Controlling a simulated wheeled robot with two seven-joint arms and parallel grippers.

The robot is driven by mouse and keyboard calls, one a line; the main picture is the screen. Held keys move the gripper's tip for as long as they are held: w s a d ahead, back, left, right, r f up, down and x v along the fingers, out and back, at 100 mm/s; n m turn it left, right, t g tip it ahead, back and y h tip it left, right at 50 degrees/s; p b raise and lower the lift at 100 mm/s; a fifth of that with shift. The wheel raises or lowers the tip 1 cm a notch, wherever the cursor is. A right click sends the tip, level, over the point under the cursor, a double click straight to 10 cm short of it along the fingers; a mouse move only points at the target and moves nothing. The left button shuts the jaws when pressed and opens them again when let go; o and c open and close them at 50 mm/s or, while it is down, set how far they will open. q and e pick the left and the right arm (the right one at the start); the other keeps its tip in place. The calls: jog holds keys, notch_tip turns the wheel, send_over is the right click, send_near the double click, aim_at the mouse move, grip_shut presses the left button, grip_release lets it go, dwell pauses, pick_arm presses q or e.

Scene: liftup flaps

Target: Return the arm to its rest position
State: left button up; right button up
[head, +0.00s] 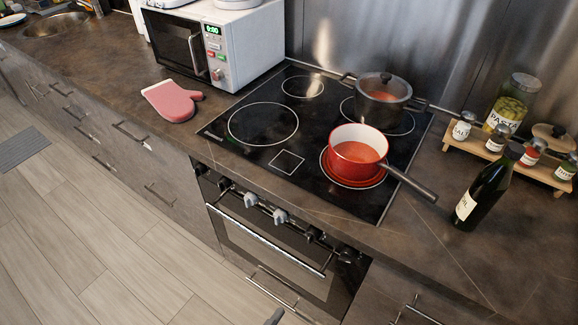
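Neither of my grippers can be made out in the head view. A small grey piece at the bottom edge, below the oven, is too cut off to identify. No arm crosses the counter, the stove or the oven front. The oven (268,248) stands under the cooktop, and its door looks shut.
A red saucepan (358,153) sits on the black cooktop (262,125), its handle reaching past the front right. A dark pot (381,103) stands behind it. A bottle (483,192), spice rack (490,152), microwave (215,45) and pink mitt (172,102) occupy the counter.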

pick_arm(q)
jog(key=s+a+f+n+g+y, duration=0.1)
jog(key=a+f+n, duration=0.3)
jog(key=f, duration=0.5)
jog(key=s+a+f+n+g+y, duration=0.1)
jog(key=a+f+n, duration=0.4)
jog(key=f, duration=0.5)
jog(key=s+a+f+n+g+y, duration=0.2)
jog(key=a+f, duration=0.4)
jog(key=f, duration=0.4)
jog(key=n+g+y, duration=0.1)
jog(key=n, duration=0.1)
jog(key=shift+n, duration=0.4)
